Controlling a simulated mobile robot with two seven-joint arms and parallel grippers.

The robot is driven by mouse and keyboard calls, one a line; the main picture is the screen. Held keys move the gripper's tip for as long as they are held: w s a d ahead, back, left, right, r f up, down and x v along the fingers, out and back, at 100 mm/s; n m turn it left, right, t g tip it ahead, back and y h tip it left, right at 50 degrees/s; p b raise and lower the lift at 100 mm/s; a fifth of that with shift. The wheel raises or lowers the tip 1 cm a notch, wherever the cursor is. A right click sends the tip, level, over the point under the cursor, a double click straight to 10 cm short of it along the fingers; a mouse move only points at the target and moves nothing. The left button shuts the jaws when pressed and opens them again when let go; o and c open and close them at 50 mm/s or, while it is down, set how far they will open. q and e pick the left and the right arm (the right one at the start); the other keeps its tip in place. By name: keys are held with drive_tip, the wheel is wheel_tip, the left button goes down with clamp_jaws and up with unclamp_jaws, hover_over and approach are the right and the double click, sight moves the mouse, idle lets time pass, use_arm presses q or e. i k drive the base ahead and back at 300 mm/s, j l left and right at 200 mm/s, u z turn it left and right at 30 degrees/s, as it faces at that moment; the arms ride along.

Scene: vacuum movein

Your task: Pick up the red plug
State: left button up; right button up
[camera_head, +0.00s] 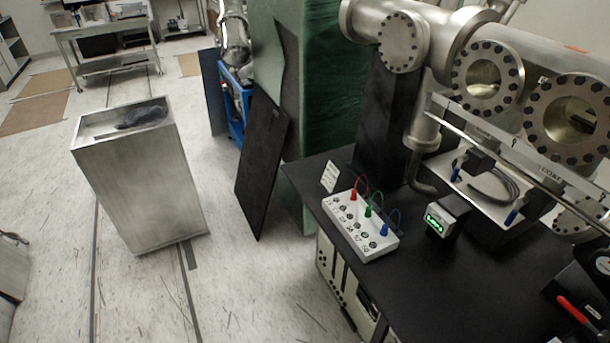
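The red plug (353,194) stands upright in a socket at the far left end of a white socket block (375,246). A thin red cable loops up from it and over to the right. A green plug (368,211) and a blue plug (386,229) stand in the same row to its right, each with its own cable loop. The block lies near the left edge of the black tabletop (430,290). Neither of my grippers is in view.
A steel vacuum chamber (480,75) with bolted flanges overhangs the back of the table. A small box with a green display (438,222) stands right of the block. A red-handled tool (576,310) lies at the right. A metal bin (145,190) stands on open floor at left.

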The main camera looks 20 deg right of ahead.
sight(353, 197)
drive_tip(key=i+j+z, duration=0.2)
drive_tip(key=i, duration=0.2)
drive_tip(key=i+j+z, duration=0.15)
drive_tip(key=i, duration=0.25)
drive_tip(key=i+j+z, duration=0.2)
drive_tip(key=i, duration=0.2)
